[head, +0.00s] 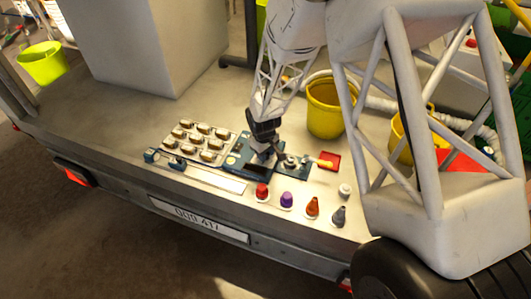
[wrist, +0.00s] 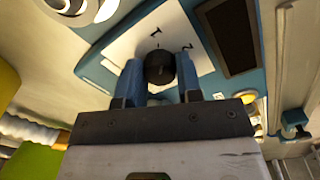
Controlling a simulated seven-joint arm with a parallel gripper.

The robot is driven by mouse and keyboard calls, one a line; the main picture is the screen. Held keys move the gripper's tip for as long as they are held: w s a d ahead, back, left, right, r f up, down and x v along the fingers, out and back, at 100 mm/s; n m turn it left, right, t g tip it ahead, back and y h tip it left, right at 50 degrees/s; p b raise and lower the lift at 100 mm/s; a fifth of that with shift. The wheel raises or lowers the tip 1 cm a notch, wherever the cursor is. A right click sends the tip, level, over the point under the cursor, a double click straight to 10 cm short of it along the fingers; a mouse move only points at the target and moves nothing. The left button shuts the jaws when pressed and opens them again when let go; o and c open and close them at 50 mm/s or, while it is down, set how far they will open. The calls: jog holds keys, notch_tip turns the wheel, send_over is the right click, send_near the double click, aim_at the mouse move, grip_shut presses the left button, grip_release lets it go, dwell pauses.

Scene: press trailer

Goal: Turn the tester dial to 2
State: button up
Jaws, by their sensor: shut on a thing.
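The tester (head: 234,163) is a blue panel on the trailer bed in the head view; my gripper (head: 264,148) is down over it and hides the dial there. In the wrist view the dial (wrist: 160,67) is a round black knob on a white plate (wrist: 122,48) with the marks 1 and 2. The 1 is just above the knob and the 2 is to its upper right. My gripper (wrist: 160,85) has its blue fingers on either side of the knob, shut on it. I cannot make out a pointer on the knob.
A tray of several brown-topped parts (head: 203,140) lies left of the tester. A metal fitting (head: 291,162) and a red tray (head: 329,161) lie right. Several small coloured pieces, including a red one (head: 262,192), stand along the front edge. A yellow bucket (head: 325,108) stands behind.

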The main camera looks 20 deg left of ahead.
jog(key=m, duration=0.4)
jog(key=shift+m, duration=0.3)
jog(key=m, duration=0.4)
jog(key=shift+a, duration=0.1)
jog(key=shift+m, duration=0.3)
jog(key=o, duration=0.9)
jog(key=shift+o, duration=0.2)
jog(key=shift+r, duration=0.15)
jog(key=shift+a+r, duration=0.2)
jog(key=shift+r, duration=3.55)
jog(key=shift+d+r, duration=0.1)
